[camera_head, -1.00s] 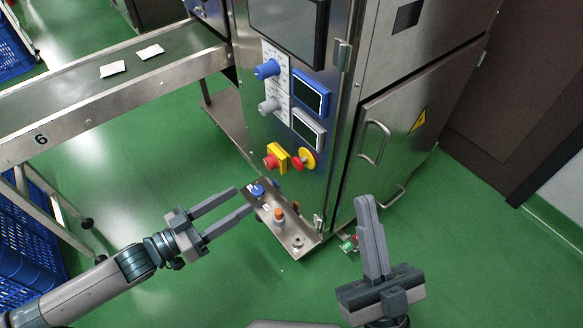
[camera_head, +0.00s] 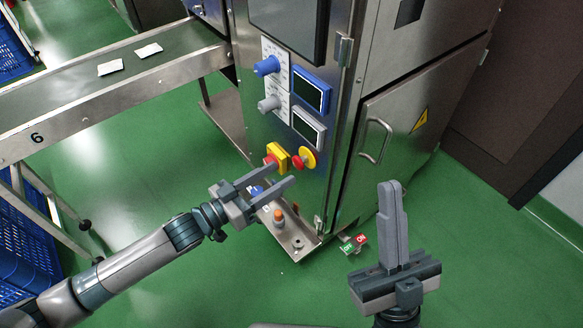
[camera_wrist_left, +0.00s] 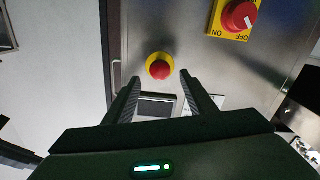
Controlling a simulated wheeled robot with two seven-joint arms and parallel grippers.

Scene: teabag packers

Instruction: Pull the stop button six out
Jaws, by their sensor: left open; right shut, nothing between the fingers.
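The stop button (camera_head: 299,162) is a red mushroom head on a round yellow base, low on the front of the steel machine. In the left wrist view the stop button (camera_wrist_left: 160,70) lies ahead of the gap between my left fingertips. My left gripper (camera_head: 285,172) is open and empty, just left of and below the button in the head view; I cannot tell if it touches anything. The fingers also show in the left wrist view (camera_wrist_left: 160,79). My right gripper (camera_head: 390,186) is shut and empty, pointing up over the floor at lower right.
A yellow switch with a red knob (camera_head: 278,154), marked ON and OFF in the wrist view, sits beside the button. A blue knob (camera_head: 267,66), grey knob (camera_head: 270,104) and two displays are above. A low steel shelf (camera_head: 292,238) juts out below. A conveyor marked 6 (camera_head: 100,99) stands left.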

